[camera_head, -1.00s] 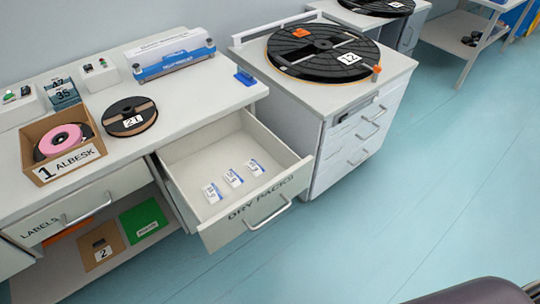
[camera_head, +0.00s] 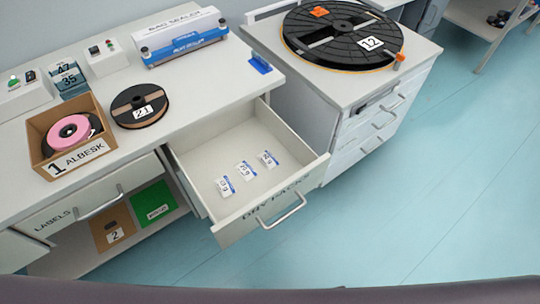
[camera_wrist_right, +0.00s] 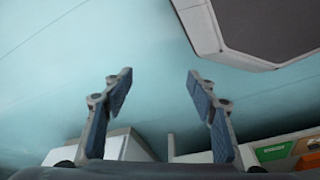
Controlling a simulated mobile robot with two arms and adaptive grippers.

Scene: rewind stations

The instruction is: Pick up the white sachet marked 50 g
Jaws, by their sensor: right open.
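Three small white sachets with blue ends lie flat in the open drawer (camera_head: 200,158) marked DRY PACKS. One is at the front left (camera_head: 225,186), one in the middle (camera_head: 246,169) and one at the back right (camera_head: 268,158). Their printed weights are too small to read with certainty, so I cannot tell surely which is 50 g. My right gripper (camera_wrist_right: 157,85) is open and empty in the right wrist view, with pale blue floor between its fingers. No sachet shows there. My left gripper is in neither view.
The bench holds a box (camera_head: 80,165) marked ALBESK, a reel (camera_head: 140,105) marked 21 and a bag sealer (camera_head: 183,38). A cabinet with a large reel (camera_head: 335,48) marked 12 stands right of the drawer. Floor (camera_head: 400,200) in front is clear.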

